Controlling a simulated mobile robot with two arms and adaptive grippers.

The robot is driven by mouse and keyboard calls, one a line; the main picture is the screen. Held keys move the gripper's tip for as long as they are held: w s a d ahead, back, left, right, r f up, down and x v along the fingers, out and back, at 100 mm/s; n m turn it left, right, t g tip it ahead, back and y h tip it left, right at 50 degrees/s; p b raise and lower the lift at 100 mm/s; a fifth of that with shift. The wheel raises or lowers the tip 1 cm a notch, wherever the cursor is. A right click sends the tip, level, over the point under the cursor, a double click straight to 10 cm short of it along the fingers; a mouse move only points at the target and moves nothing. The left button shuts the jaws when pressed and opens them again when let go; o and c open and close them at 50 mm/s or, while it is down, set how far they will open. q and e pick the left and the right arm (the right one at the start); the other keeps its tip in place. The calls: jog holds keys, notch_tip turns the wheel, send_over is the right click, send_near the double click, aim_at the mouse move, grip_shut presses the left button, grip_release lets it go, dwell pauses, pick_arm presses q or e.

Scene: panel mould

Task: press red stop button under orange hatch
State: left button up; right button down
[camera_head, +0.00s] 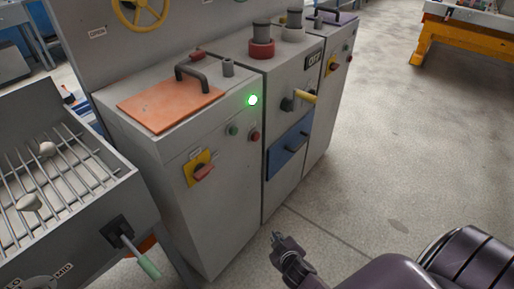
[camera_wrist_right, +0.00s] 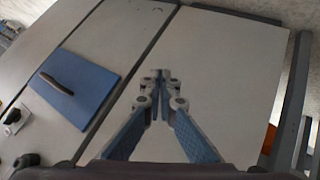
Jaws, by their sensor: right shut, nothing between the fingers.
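The orange hatch (camera_head: 160,108) lies flat and closed on the top of the left grey cabinet, with a dark bar handle (camera_head: 192,72) at its back right corner. No button shows under it; whatever is beneath is hidden. My right gripper (camera_head: 278,238) is shut and empty, low in front of the cabinets, well below and to the right of the hatch. In the right wrist view the gripper (camera_wrist_right: 160,76) points toward grey cabinet panels, its fingertips together. My left gripper is out of view.
The cabinet front carries a lit green lamp (camera_head: 252,100), green (camera_head: 233,130) and red (camera_head: 254,136) buttons and a red-handled switch (camera_head: 203,172). A yellow lever (camera_head: 303,96) and blue panel (camera_head: 288,150) are further right. A rack (camera_head: 60,180) stands left.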

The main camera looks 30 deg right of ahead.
aim_at(255, 137)
pick_arm(q)
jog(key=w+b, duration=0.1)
jog(key=b, duration=0.1)
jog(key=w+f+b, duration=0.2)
jog(key=b, duration=0.1)
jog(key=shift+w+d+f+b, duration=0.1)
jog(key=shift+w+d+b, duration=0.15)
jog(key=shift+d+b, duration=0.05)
pick_arm(e)
jog(key=w+d+r+t+h, duration=0.1)
jog(key=w+d+r+t, duration=0.1)
jog(key=r, duration=0.7)
jog(key=w+d+r+n+t+h, duration=0.1)
jog(key=w+d+r+t+h, duration=0.1)
jog(key=r, duration=0.7)
jog(key=w+d+r+t+h, duration=0.1)
jog(key=w+d+r+t, duration=0.2)
jog(key=r, duration=0.7)
jog(key=shift+w+d+t+h, duration=0.3)
jog(key=shift+w+d, duration=0.5)
jog(key=shift+w, duration=0.2)
jog(key=shift+r, duration=0.1)
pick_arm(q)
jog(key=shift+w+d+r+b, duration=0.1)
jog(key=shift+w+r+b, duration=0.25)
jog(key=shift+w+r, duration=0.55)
pick_arm(e)
jog(key=w+a, duration=0.3)
jog(key=w, duration=0.5)
jog(key=shift+a, duration=0.25)
